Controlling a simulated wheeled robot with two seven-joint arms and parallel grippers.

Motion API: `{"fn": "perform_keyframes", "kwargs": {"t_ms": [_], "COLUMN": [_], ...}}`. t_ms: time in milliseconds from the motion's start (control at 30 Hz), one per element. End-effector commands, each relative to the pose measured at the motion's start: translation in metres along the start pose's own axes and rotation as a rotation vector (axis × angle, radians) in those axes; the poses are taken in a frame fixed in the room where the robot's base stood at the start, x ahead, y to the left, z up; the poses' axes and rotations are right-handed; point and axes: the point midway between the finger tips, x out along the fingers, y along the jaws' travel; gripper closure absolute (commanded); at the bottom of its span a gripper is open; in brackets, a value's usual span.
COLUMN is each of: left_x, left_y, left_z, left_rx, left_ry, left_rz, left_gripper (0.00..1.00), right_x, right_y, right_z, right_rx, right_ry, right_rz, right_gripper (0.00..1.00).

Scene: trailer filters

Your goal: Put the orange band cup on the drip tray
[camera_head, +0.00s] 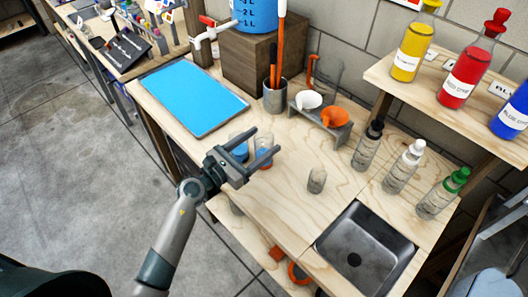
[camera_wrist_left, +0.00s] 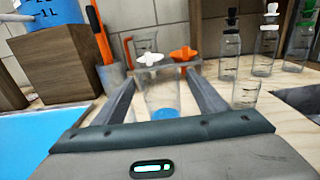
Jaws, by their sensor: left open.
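In the head view, an orange-banded clear cup (camera_head: 265,153) stands on the wooden bench, partly hidden by my left gripper's near finger. My left gripper (camera_head: 262,145) is open at the cup, its fingers pointing toward the back right. Blue shows between the fingers, close to the cup. In the left wrist view, a clear cup (camera_wrist_left: 161,96) with blue at its bottom stands between the open fingers of my left gripper (camera_wrist_left: 160,76); I cannot make out its band. A flat blue tray with a grey rim (camera_head: 246,104), possibly the drip tray, lies behind left. My right gripper is not in view.
Another clear cup (camera_head: 316,180) stands to the right. A dark metal basin (camera_head: 354,259) is at the front right. Several bottles (camera_head: 403,168) stand right. A funnel stand (camera_head: 330,126), a tool cup (camera_head: 275,97) and a wooden block (camera_head: 250,62) line the back.

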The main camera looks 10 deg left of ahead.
Motion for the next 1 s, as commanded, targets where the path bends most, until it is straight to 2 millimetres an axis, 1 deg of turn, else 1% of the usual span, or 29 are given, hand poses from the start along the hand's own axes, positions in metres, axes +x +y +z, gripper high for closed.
{"fn": "perform_keyframes", "kwargs": {"t_ms": [33,100,200,667,700,767,800,867,900,933,967,1000], "left_x": [0.007,0.013,0.017,0.017,0.017,0.017,0.017,0.017,0.017,0.017,0.017,0.017], "left_y": [0.001,0.0,0.0,0.0,0.0,0.0,0.0,0.0,0.0,0.0,0.0,0.0], "left_z": [0.001,0.001,0.001,0.001,0.001,0.001,0.001,0.001,0.001,0.001,0.001,0.001], "left_rx": [0.0,0.0,0.001,0.001,0.001,0.001,0.001,0.001,0.001,0.001,0.001,0.001], "left_ry": [-0.002,-0.001,-0.001,0.0,0.0,0.0,0.0,0.0,0.0,0.0,0.0,0.0], "left_rz": [0.0,0.0,0.0,0.0,0.0,0.0,0.0,0.0,0.0,0.0,0.0,0.0], "left_gripper": [0.34,0.34,0.34,0.34,0.44,0.58,0.68,0.82,0.92,0.93,0.98,0.98], "right_x": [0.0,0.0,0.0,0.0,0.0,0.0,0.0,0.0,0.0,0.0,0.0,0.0], "right_y": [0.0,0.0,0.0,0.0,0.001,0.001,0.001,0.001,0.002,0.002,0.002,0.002], "right_z": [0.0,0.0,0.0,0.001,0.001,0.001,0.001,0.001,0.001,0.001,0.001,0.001], "right_rx": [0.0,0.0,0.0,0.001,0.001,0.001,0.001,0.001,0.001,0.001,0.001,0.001], "right_ry": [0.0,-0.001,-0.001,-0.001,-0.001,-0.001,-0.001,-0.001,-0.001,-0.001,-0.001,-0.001], "right_rz": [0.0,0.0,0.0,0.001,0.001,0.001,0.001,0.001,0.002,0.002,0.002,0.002], "right_gripper": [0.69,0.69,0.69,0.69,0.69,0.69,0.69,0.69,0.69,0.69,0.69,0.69]}}
